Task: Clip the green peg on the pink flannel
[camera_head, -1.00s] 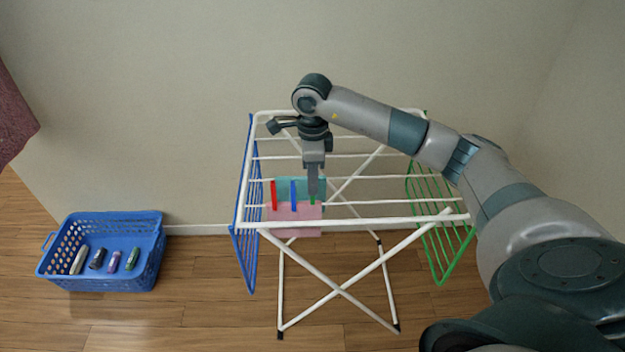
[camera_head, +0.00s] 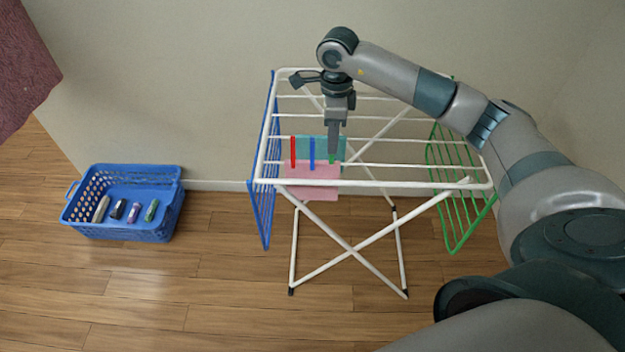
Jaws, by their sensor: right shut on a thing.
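The pink flannel (camera_head: 312,186) hangs over a front rail of the white drying rack, with a teal cloth (camera_head: 325,147) behind it. A red peg (camera_head: 293,152) and a blue peg (camera_head: 312,153) stand upright at the flannel's upper edge. My right gripper (camera_head: 333,156) points down at the flannel's right end, shut on the green peg (camera_head: 332,159). Only a small green part shows below the fingertips, at the flannel's top edge. I cannot tell whether the peg is clipped on the cloth. My left gripper is not in view.
The white rack (camera_head: 375,186) has a blue side wing (camera_head: 263,190) and a green side wing (camera_head: 455,200). Wooden floor is clear between basket and rack.

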